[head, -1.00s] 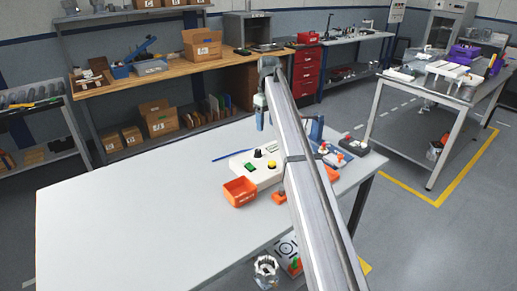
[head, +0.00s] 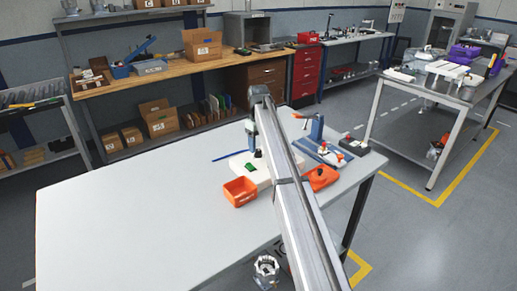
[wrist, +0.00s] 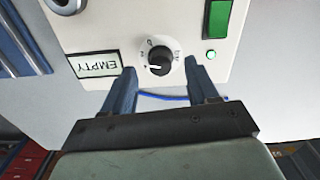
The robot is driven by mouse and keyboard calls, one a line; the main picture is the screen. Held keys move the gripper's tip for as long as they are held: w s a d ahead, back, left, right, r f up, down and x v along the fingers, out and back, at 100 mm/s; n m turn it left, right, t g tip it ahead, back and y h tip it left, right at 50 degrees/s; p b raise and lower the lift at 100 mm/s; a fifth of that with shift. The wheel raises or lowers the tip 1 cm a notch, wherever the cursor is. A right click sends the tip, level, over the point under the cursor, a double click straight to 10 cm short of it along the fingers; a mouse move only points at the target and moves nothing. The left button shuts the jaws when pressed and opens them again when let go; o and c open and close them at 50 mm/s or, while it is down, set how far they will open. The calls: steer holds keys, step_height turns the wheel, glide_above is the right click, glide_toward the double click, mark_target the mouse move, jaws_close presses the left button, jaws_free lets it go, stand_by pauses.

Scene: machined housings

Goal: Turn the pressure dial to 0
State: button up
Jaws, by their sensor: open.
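The pressure dial (wrist: 159,61) is a round black knob with a white pointer line, on a white panel (wrist: 100,25). My gripper (wrist: 163,72) is open, with one blue finger on each side of the dial's near edge. I cannot tell whether either finger touches it. In the head view my gripper (head: 253,147) is over the back of the panel, and my arm hides the panel's right part.
A green button (wrist: 217,19) and a label reading EMPTY (wrist: 93,64) flank the dial. An orange bin (head: 240,191) stands in front of the panel. The table's left side is clear.

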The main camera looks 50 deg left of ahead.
mark_target(258, 153)
steer(key=shift+f, duration=1.15)
steer(key=c, duration=1)
